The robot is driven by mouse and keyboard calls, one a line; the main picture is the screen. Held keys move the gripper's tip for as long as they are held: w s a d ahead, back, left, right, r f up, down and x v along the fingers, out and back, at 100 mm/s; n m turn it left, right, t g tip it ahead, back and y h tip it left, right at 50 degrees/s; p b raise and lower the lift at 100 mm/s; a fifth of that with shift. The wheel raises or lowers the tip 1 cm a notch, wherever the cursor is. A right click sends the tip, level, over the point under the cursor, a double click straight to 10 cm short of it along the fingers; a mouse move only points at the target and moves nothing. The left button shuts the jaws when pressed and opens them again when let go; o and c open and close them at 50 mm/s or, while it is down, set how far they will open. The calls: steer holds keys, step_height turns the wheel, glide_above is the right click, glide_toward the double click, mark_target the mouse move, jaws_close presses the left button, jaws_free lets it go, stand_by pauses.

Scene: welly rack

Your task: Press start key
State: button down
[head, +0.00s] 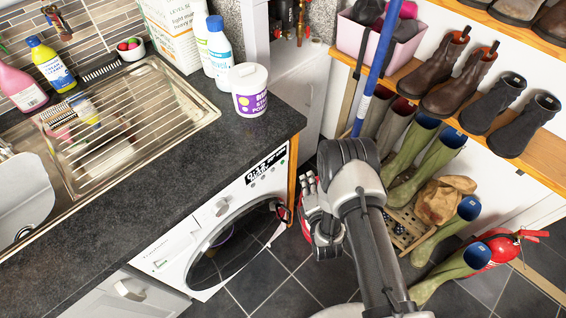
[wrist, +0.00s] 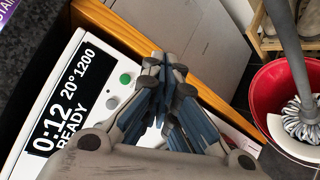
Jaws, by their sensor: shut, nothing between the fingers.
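The white washing machine (head: 178,243) stands under the dark worktop. Its black display (wrist: 62,100) reads 0:12, 20°, 1200 and READY in the wrist view; it also shows in the head view (head: 265,166). A round green key (wrist: 126,78) sits beside the display, with a pale round key (wrist: 112,103) near it. I cannot read a start label on either. My gripper (wrist: 166,62) is shut and empty, with its fingertips to the right of the green key and apart from it in the picture. In the head view my gripper (head: 309,182) is just right of the machine's front.
A wooden edge (wrist: 150,40) runs beside the machine. A red bucket (wrist: 275,92) with a mop (wrist: 303,118) stands at right. Wellies (head: 412,145) and a rack (head: 408,228) are right of my arm. The worktop (head: 185,150) carries a white tub (head: 249,90).

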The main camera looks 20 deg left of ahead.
mark_target(283, 162)
steer(key=w+a+b, duration=0.2)
steer(key=a, duration=0.4)
steer(key=shift+w+a, duration=0.2)
steer(key=shift+w, duration=0.15)
stand_by(1.1)
steer(key=shift+w+a+b, duration=0.15)
steer(key=shift+a+b, duration=0.15)
steer(key=shift+a, duration=0.1)
